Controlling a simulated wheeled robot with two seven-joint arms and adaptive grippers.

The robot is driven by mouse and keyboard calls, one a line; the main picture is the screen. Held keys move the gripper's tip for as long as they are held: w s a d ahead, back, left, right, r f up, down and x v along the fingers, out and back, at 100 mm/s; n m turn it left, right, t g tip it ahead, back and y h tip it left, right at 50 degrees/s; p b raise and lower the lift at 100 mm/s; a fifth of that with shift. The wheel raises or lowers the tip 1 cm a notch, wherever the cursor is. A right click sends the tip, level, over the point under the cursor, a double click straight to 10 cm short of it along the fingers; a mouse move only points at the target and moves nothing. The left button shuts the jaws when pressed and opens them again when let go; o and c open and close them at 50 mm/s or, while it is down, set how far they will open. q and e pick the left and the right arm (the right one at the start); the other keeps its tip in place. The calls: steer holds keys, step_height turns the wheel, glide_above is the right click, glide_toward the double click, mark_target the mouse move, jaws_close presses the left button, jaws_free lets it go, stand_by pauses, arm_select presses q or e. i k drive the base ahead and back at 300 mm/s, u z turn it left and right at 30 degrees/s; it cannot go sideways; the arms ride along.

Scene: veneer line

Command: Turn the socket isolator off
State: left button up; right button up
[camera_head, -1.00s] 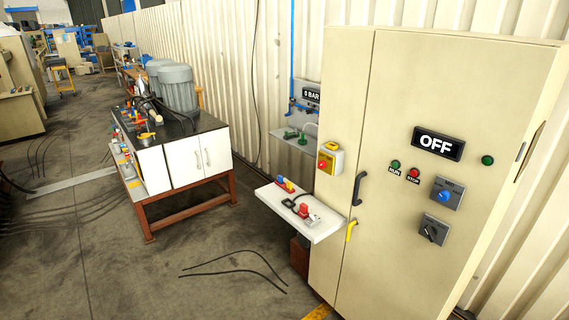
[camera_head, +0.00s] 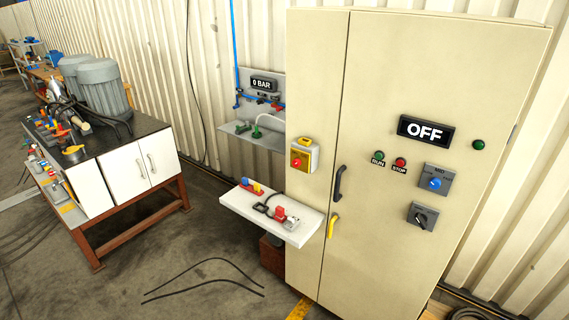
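No label reading "socket isolator" can be made out. A tall cream cabinet (camera_head: 400,60) stands at the right. A red knob on a yellow plate (camera_head: 297,161) sits on a small grey box at its left door. A grey plate with a black rotary switch (camera_head: 422,216) is on the right door. A grey plate with a blue knob (camera_head: 435,184) is above it. Their exact positions are too small to tell. A white shelf (camera_head: 240,201) left of the cabinet holds a red item (camera_head: 279,214) beside a grey piece. Neither of my grippers is in view.
A display (camera_head: 424,131) reads OFF above green RUN and red STOP buttons. A gauge sign (camera_head: 264,84) reads 0 BAR. A bench (camera_head: 125,200) with motors stands at the left. Black cables (camera_head: 205,270) lie on otherwise open floor before the cabinet.

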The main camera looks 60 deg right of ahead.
mark_target(296, 162)
steer(key=z, duration=0.4)
steer(key=i, duration=0.65)
steer(key=z, duration=0.6)
